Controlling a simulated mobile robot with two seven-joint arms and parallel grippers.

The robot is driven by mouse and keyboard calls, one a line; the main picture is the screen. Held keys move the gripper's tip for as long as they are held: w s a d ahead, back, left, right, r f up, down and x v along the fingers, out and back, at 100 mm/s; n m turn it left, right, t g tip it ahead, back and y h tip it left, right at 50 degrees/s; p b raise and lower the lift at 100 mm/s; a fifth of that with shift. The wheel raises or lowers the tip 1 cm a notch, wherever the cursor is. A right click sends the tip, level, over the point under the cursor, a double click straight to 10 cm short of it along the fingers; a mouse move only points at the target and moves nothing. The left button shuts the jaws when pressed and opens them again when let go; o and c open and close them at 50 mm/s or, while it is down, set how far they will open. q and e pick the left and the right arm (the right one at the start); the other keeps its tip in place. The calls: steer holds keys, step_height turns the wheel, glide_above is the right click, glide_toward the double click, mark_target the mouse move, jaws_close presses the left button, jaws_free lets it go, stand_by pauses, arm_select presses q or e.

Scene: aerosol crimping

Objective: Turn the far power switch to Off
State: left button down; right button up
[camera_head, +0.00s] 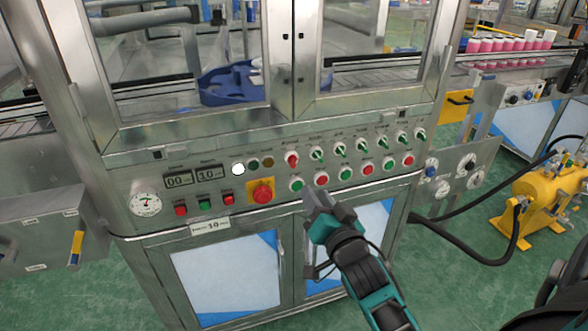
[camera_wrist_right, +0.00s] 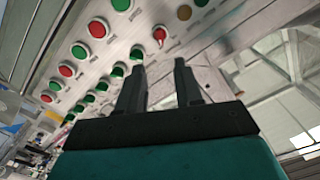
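The control panel (camera_head: 240,185) of the steel machine carries a row of rotary switches. The leftmost switch is a red knob (camera_head: 291,159); it also shows in the right wrist view (camera_wrist_right: 160,34), just beyond the fingertips. Several green knobs (camera_head: 340,149) continue the row to the right. Their labels are too small to read, so I cannot tell which is the power switch. My right gripper (camera_head: 328,203) is in front of the panel, below the button row. In the right wrist view its two fingers (camera_wrist_right: 159,66) are apart with nothing between them. My left gripper is not in view.
Green and red push buttons (camera_head: 345,174) lie below the knobs. A red emergency button (camera_head: 262,192) on yellow and a gauge (camera_head: 145,204) are at left. A yellow machine (camera_head: 548,205) with black hoses stands at right. Green floor is free around it.

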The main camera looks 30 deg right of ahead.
mark_target(296, 164)
steer(key=b+x, duration=0.1)
steer(key=x, duration=1)
steer(key=shift+w, duration=0.35)
jaws_close()
